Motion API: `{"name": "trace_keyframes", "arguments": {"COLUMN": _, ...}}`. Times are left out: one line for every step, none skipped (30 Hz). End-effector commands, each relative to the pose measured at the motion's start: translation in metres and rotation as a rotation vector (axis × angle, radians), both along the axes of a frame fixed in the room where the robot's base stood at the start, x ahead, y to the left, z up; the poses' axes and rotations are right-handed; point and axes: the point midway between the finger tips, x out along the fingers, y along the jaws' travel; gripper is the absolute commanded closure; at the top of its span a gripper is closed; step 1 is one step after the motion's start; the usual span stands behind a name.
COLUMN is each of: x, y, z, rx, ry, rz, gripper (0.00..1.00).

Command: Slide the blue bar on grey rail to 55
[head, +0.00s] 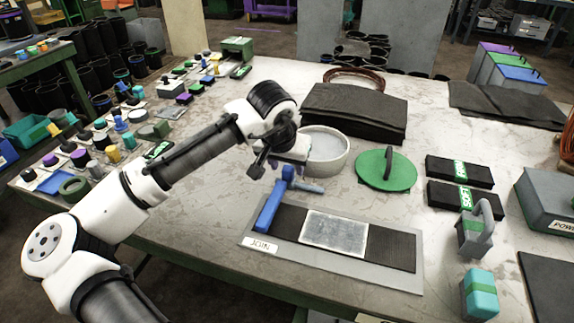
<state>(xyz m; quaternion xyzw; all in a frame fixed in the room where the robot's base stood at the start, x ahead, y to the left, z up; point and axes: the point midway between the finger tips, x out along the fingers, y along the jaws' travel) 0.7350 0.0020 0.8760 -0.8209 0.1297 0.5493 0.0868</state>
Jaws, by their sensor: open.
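A blue bar (268,208) lies along the left end of a grey base plate (405,282) labelled JOIN, with an upright blue part at its far end. A grey-blue rod (308,187) sticks out to the right from that upright part. I cannot make out a separate grey rail or any number scale, so the bar's reading cannot be told. My gripper (277,166) is open and empty, just above and behind the upright blue part. I cannot tell whether it touches it.
Black strips (391,250) and a pale plate (335,232) lie on the base plate. A white round tub (325,148) stands close behind my gripper. A green disc with a handle (386,168) is to the right. A grey handled block (475,232) stands farther right. Bare table lies left of the plate.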

Motion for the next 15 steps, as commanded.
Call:
{"name": "trace_keyframes", "arguments": {"x": 0.0014, "y": -0.0007, "z": -0.0036, "rx": -0.001, "ry": 0.0, "rz": 0.0, "gripper": 0.55}}
{"name": "trace_keyframes", "arguments": {"x": 0.0021, "y": -0.0009, "z": -0.0051, "rx": -0.001, "ry": 0.0, "rz": 0.0, "gripper": 0.55}}
{"name": "trace_keyframes", "arguments": {"x": 0.0027, "y": -0.0011, "z": -0.0069, "rx": -0.001, "ry": 0.0, "rz": 0.0, "gripper": 0.55}}
{"name": "trace_keyframes", "arguments": {"x": 0.0031, "y": -0.0011, "z": -0.0079, "rx": -0.001, "ry": 0.0, "rz": 0.0, "gripper": 0.55}}
{"name": "trace_keyframes", "arguments": {"x": 0.0033, "y": -0.0012, "z": -0.0086, "rx": 0.0, "ry": 0.0, "rz": 0.0, "gripper": 0.55}}
{"name": "trace_keyframes", "arguments": {"x": 0.0036, "y": -0.0013, "z": -0.0092, "rx": 0.0, "ry": 0.0, "rz": 0.0, "gripper": 0.55}}
{"name": "trace_keyframes", "arguments": {"x": 0.0037, "y": -0.0012, "z": -0.0093, "rx": 0.0, "ry": 0.0, "rz": 0.0, "gripper": 0.55}}
{"name": "trace_keyframes", "arguments": {"x": 0.0037, "y": -0.0013, "z": -0.0094, "rx": 0.0, "ry": 0.0, "rz": 0.0, "gripper": 0.55}}
{"name": "trace_keyframes", "arguments": {"x": 0.0036, "y": -0.0013, "z": -0.0093, "rx": 0.0, "ry": 0.0, "rz": 0.0, "gripper": 0.55}}
{"name": "trace_keyframes", "arguments": {"x": 0.0036, "y": -0.0013, "z": -0.0092, "rx": 0.0, "ry": -0.001, "rz": 0.0, "gripper": 0.55}}
{"name": "trace_keyframes", "arguments": {"x": 0.0037, "y": -0.0013, "z": -0.0092, "rx": 0.0, "ry": -0.001, "rz": 0.0, "gripper": 0.55}}
{"name": "trace_keyframes", "arguments": {"x": 0.0036, "y": -0.0013, "z": -0.0091, "rx": 0.0, "ry": -0.001, "rz": 0.0, "gripper": 0.55}}
{"name": "trace_keyframes", "arguments": {"x": 0.0036, "y": -0.0013, "z": -0.0091, "rx": 0.0, "ry": -0.001, "rz": 0.0, "gripper": 0.57}}
{"name": "trace_keyframes", "arguments": {"x": 0.0036, "y": -0.0014, "z": -0.009, "rx": 0.0, "ry": -0.001, "rz": 0.0, "gripper": 0.61}}
{"name": "trace_keyframes", "arguments": {"x": 0.0036, "y": -0.0014, "z": -0.009, "rx": 0.0, "ry": -0.001, "rz": 0.0, "gripper": 0.66}}
